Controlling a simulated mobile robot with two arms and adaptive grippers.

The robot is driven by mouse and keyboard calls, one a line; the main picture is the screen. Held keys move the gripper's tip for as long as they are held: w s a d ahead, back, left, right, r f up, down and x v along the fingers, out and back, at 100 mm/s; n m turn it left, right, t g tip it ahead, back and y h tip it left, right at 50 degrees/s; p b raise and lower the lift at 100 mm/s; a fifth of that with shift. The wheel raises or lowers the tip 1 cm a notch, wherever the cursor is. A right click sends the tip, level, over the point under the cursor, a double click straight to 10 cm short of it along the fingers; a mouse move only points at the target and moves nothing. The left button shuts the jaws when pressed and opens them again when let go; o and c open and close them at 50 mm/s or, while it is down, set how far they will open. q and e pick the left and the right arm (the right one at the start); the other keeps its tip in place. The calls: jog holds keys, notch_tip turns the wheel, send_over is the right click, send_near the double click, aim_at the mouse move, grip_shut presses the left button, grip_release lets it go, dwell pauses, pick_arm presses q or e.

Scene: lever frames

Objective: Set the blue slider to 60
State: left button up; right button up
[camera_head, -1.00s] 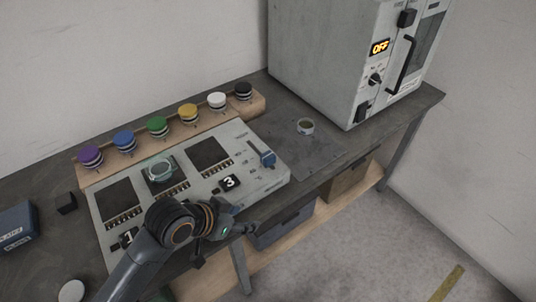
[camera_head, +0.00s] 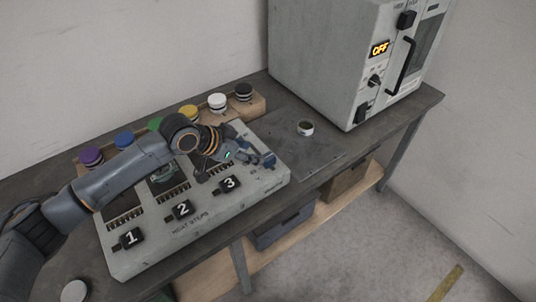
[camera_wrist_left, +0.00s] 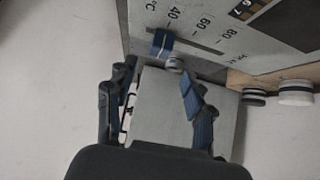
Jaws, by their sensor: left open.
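The blue slider (camera_head: 268,160) sits at the right end of the grey control panel (camera_head: 205,222). In the left wrist view the slider (camera_wrist_left: 163,43) stands in its slot, about level with the 40 mark. The marks 60 and 80 lie further right along the slot. My left gripper (camera_head: 248,157) is over the panel's right part, close beside the slider. In the left wrist view its two fingers (camera_wrist_left: 155,88) are apart with nothing held, and the slider shows beyond their tips. Contact with the slider cannot be told. My right gripper is not in view.
Panel blocks 1, 2 and 3 (camera_head: 229,183) line the front. A wooden rack with coloured knobs, including a white one (camera_head: 217,102), runs behind, partly hidden by my arm. A small round tin (camera_head: 305,128) and a grey oven (camera_head: 335,60) reading OFF stand to the right.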

aim_at(268, 156)
pick_arm(q)
jog(key=x, duration=0.8)
jog(key=shift+w+d+f+p, duration=0.1)
jog(key=shift+d+f+p, duration=0.05)
jog(key=shift+d+p, duration=0.15)
grip_shut()
